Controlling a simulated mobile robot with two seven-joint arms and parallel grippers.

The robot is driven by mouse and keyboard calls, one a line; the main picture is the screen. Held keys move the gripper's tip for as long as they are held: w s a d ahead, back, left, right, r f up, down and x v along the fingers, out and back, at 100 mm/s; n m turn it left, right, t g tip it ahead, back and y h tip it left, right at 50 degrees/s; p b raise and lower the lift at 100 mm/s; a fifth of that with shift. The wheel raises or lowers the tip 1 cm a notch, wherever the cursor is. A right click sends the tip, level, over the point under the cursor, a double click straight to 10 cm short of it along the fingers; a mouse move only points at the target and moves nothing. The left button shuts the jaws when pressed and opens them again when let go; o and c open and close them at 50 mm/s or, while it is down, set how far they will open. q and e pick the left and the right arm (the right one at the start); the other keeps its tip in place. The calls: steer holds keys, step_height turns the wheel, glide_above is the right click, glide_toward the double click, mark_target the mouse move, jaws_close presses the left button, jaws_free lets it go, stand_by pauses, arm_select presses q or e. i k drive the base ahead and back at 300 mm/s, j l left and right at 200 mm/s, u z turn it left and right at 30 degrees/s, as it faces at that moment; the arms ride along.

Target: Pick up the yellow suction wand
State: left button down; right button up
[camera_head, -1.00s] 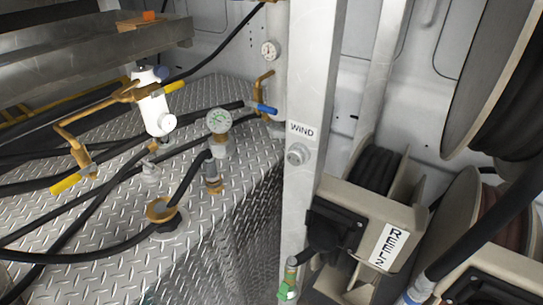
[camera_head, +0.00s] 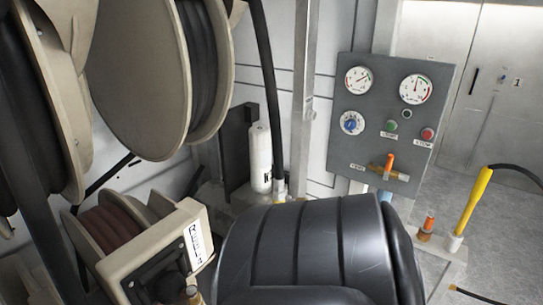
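The yellow suction wand (camera_head: 474,203) is at the right side of the head view. It stands tilted, with its upper end leaning right. A black hose (camera_head: 517,171) runs from its top toward the right edge. Its lower end meets a pale fitting (camera_head: 453,242) near the floor. Neither of my grippers shows in this view, so whether they are open or shut is hidden.
A grey gauge panel (camera_head: 388,135) with a brass valve stands left of the wand. An orange-topped fitting (camera_head: 426,229) is close beside the wand. Hose reels (camera_head: 145,75) fill the left. A large black ribbed form (camera_head: 310,245), possibly a drum, blocks the lower middle.

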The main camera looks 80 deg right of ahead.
mark_target(484, 175)
steer(key=z, duration=4.05)
